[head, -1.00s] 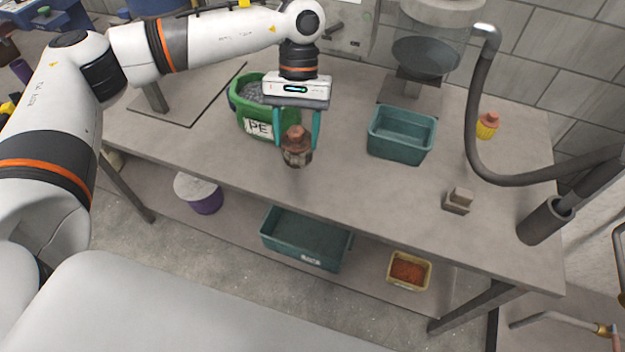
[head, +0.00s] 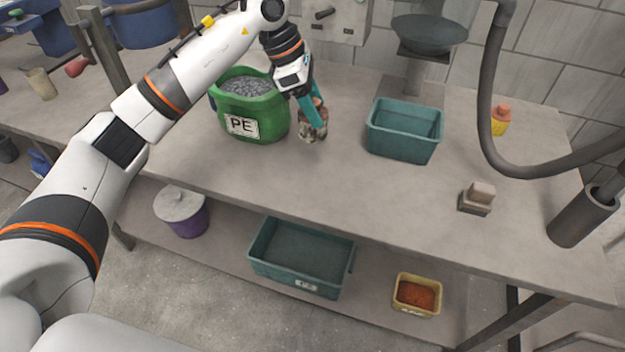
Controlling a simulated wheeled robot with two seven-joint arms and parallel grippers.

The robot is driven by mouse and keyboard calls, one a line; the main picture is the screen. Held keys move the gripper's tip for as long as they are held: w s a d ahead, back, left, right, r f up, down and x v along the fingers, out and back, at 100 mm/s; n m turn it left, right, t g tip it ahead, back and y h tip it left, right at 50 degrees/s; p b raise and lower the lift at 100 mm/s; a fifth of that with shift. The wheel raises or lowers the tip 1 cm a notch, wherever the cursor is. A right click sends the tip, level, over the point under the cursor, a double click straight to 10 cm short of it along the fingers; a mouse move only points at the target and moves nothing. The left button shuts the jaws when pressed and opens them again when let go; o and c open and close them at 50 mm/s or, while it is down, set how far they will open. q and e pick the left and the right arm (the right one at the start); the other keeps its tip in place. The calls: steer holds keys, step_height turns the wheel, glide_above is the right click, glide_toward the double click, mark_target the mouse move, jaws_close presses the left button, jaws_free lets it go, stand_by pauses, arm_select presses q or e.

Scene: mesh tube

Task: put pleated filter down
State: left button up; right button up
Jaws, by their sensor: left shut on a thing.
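The pleated filter (head: 313,127) is a small cylinder with a brownish top and a grey, mottled side. My left gripper (head: 314,108) is shut on it, with teal fingers reaching down from the upper left. The filter is just right of the green PE tub and left of the teal bin, at or close above the tabletop (head: 350,180). I cannot tell whether its base touches the table. The fingers hide part of its top. My right gripper is not in view.
The green PE tub (head: 262,128) of grey granules stands close left of the filter. A teal bin (head: 404,143), a small block (head: 477,198), a yellow bottle (head: 500,121) and a grey hose (head: 487,110) are to the right. The front middle of the tabletop is clear.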

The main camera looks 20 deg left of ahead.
arm_select(q)
steer(key=shift+w+a+f+n, duration=0.1)
steer(key=shift+w+f+n, duration=0.15)
steer(key=shift+n, duration=0.25)
steer(key=shift+f, duration=0.25)
step_height(320, 180, down, 9)
steer(key=shift+r, duration=0.1)
steer(key=shift+w+a+f+t, duration=0.1)
steer(key=shift+f+t, duration=0.2)
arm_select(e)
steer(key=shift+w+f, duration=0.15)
arm_select(q)
steer(key=o, duration=0.5)
steer(key=shift+f, duration=0.15)
steer(key=o, duration=0.5)
steer(key=shift+c, duration=0.2)
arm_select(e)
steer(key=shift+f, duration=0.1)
